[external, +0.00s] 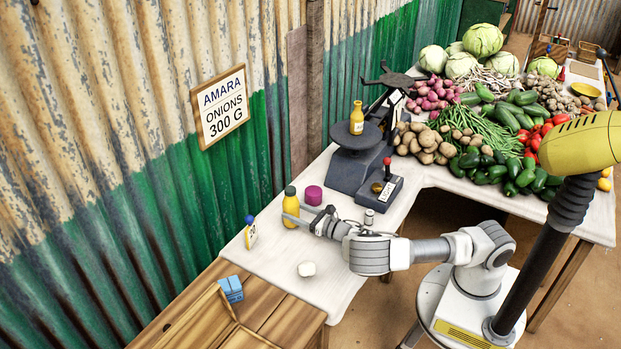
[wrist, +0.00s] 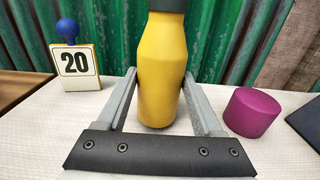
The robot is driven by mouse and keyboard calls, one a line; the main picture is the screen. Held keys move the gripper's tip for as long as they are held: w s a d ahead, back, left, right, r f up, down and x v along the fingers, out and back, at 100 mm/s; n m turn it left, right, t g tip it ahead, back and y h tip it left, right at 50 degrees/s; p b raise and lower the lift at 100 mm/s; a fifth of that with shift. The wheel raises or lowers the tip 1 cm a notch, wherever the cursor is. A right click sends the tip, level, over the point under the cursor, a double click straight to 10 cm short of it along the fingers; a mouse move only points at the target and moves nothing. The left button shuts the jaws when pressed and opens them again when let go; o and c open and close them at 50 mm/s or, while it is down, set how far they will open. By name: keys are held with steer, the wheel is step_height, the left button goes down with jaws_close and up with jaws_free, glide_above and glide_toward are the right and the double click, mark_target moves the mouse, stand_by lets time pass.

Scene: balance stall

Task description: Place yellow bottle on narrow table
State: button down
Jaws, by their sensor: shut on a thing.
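A yellow bottle (external: 291,207) with a dark green cap stands upright on the white-covered table (external: 345,275) near the wall. My gripper (external: 297,219) reaches it from the right and is shut on it. In the wrist view the yellow bottle (wrist: 161,70) is between the two fingers of my gripper (wrist: 162,95), its base at or close to the white cloth. I cannot tell which surface is the narrow table.
A purple cylinder (external: 313,195) stands close beside the held bottle, also in the wrist view (wrist: 252,112). A number card "20" (wrist: 76,66) with a blue knob stands left. The dark scale (external: 357,160) and vegetables lie beyond. A wooden crate (external: 215,320) and a white lump (external: 306,268) are nearer.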

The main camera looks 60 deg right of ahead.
steer(key=shift+f, duration=0.15)
steer(key=shift+f, duration=0.3)
steer(key=shift+c, duration=0.2)
jaws_free()
steer(key=shift+r, duration=0.1)
steer(key=shift+r, duration=0.1)
steer(key=shift+s+r, duration=0.1)
steer(key=shift+r, duration=0.05)
steer(key=s+p, duration=0.1)
steer(key=s, duration=1.1)
steer(key=shift+p, duration=0.35)
steer(key=shift+w, duration=0.1)
